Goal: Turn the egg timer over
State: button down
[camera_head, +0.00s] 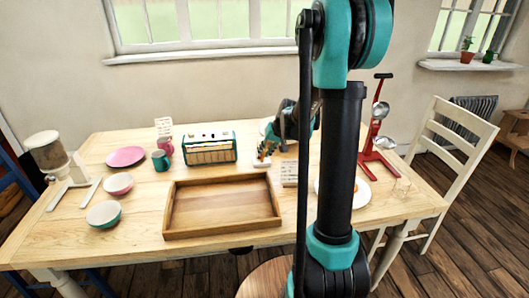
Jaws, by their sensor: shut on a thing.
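My gripper (264,153) is low over the back middle of the table, just right of the radio and behind the tray. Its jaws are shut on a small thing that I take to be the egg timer. A small white part (261,163) shows right under the fingers, with a bit of orange above it. The fingers cover most of it, so I cannot tell its full shape, its tilt, or whether it touches the table.
An empty wooden tray (222,236) lies in front. A teal radio (208,147) is left of my gripper and a white card (289,173) right. Farther right are a red stand (377,158) and white plate (362,192). Bowls (104,214), mugs and a dispenser (48,152) stand left.

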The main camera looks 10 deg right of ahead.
jog(key=y, duration=0.2)
jog(key=d+y, duration=0.1)
jog(key=shift+f+m+y, duration=0.25)
jog(key=shift+m+y, duration=0.05)
jog(key=shift+m, duration=0.1)
jog(key=shift+d+f+m+t+y, duration=0.15)
jog(key=shift+m+t+y, duration=0.1)
jog(key=shift+y, duration=0.7)
jog(key=shift+f+m+t+y, duration=0.15)
jog(key=shift+m+y, duration=0.1)
jog(key=shift+y, duration=0.7)
jog(key=c, duration=1.3)
grip_release()
jog(key=shift+c, duration=0.2)
jog(key=shift+d+r, duration=0.1)
jog(key=v, duration=1.1)
jog(key=shift+s+d, duration=0.15)
jog(key=shift+d, duration=0.2)
